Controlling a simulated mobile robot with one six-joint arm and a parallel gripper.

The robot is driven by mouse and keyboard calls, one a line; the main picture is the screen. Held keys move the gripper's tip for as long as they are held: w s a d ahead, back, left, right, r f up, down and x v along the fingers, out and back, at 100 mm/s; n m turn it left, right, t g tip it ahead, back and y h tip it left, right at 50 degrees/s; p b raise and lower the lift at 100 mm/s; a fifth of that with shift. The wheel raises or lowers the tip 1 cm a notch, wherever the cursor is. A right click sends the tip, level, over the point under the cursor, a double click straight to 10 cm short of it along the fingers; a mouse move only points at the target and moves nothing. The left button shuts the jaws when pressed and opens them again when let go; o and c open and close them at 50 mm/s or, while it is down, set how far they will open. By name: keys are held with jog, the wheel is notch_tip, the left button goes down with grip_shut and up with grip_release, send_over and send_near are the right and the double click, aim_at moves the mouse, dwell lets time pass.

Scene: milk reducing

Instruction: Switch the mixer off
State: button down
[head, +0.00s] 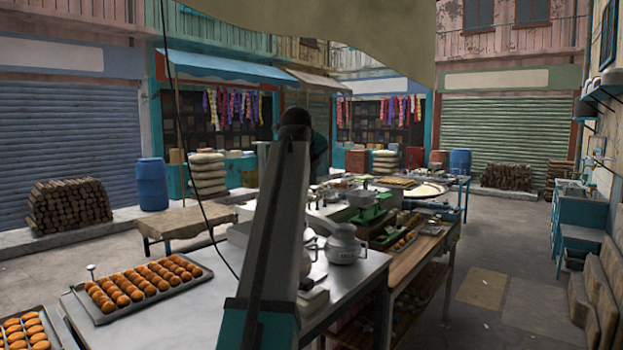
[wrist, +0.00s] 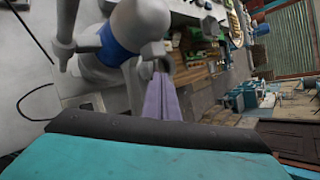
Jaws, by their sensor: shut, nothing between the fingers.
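A pale grey rounded machine with a blue band (wrist: 118,45), which looks like the mixer, fills the upper left of the wrist view. Its switch cannot be made out. My gripper (wrist: 160,78) shows in the wrist view as two lilac fingers, shut together with nothing between them. Their tips are close to a grey part beside the machine; I cannot tell whether they touch it. In the head view my raised arm blocks the middle of the bench, and my fingertips are hidden.
A tray of round orange sweets (head: 103,312) lies at the left. A green scale (head: 368,209) is farther back. The paved aisle (head: 500,236) at right is open.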

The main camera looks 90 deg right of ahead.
jog(key=s+a+f+v, duration=0.1)
jog(key=v, duration=1.2)
jog(key=shift+a+f, duration=0.2)
jog(key=shift+a, duration=0.15)
